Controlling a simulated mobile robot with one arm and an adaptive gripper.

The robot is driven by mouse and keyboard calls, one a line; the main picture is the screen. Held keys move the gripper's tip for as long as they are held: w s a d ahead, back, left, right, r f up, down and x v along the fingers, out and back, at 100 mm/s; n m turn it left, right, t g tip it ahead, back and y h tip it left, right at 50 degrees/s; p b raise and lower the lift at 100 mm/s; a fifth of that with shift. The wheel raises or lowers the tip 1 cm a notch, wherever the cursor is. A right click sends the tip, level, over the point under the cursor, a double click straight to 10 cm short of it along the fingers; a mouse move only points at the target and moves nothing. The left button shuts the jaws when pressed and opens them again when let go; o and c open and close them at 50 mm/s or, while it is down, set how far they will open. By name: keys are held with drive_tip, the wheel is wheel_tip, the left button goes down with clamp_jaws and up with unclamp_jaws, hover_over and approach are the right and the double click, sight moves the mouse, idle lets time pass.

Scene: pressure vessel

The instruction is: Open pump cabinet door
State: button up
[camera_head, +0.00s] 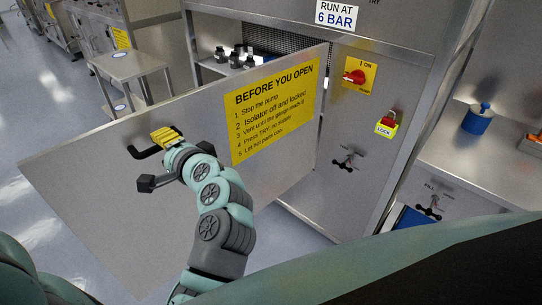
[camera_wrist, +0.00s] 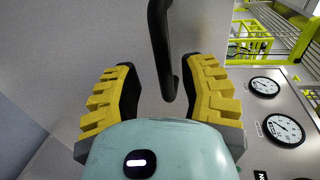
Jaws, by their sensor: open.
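The pump cabinet door (camera_head: 110,215) is a large grey metal panel standing swung wide open toward me, with a yellow "BEFORE YOU OPEN" sign (camera_head: 275,110) on its face. A black bar handle (camera_head: 150,150) is on the door near its free side. My gripper (camera_head: 165,136) with yellow fingers is at the handle in the head view. In the wrist view my gripper (camera_wrist: 162,95) is open, and the black handle (camera_wrist: 163,50) lies between the two spread fingers. I cannot tell whether a finger touches it.
Behind the door is the open cabinet with dark fittings (camera_head: 235,57) on a shelf. To the right are a red switch on a yellow plate (camera_head: 355,76) and a lock tag (camera_head: 386,124). A steel side table (camera_head: 128,66) stands behind the door at left. Floor is clear at far left.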

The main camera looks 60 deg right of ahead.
drive_tip(key=v, duration=1.2)
drive_tip(key=shift+d+r, duration=0.1)
idle(0.4)
